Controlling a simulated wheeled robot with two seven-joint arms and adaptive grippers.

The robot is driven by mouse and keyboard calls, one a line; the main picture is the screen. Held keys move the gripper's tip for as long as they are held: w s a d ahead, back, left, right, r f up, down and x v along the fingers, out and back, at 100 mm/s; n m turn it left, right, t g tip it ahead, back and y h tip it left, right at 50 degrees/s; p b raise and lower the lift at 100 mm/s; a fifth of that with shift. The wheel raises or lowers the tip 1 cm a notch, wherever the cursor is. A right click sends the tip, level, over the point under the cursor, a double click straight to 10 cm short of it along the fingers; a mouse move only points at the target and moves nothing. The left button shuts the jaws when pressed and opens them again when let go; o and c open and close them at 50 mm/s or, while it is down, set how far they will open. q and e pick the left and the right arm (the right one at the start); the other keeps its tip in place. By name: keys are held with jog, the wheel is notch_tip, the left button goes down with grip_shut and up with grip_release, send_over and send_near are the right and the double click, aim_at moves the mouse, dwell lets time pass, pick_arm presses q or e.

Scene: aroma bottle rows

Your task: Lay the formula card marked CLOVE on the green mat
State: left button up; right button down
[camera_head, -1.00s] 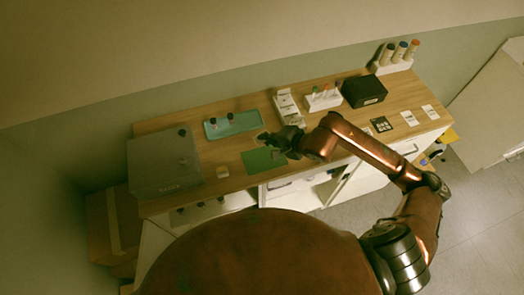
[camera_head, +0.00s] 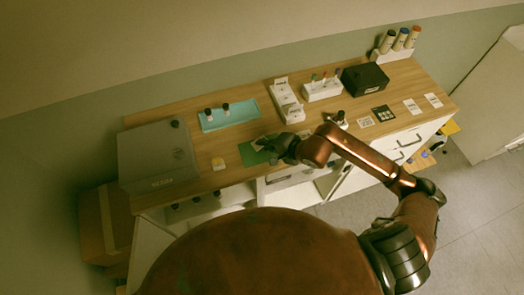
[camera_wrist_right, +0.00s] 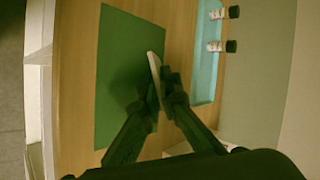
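The green mat (camera_head: 250,157) lies on the wooden bench; it also fills the left middle of the right wrist view (camera_wrist_right: 118,75). My right gripper (camera_head: 268,145) is over the mat's right part in the head view. In the right wrist view its fingers (camera_wrist_right: 161,84) are closed on a thin pale card (camera_wrist_right: 154,66), seen nearly edge-on above the mat's edge. The card's marking cannot be read. A dark shadow falls on the mat beside it. Whether the card touches the mat is unclear. My left gripper is not in view.
A teal tray (camera_head: 240,114) with two small bottles is behind the mat. A grey box (camera_head: 150,165) and a small yellowish block (camera_head: 218,164) are to the left. White racks (camera_head: 322,91), a black box (camera_head: 364,78) and several cards (camera_head: 412,106) are to the right.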

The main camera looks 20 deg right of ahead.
jog(key=shift+r, duration=0.1)
jog(key=c, duration=2.3)
grip_release()
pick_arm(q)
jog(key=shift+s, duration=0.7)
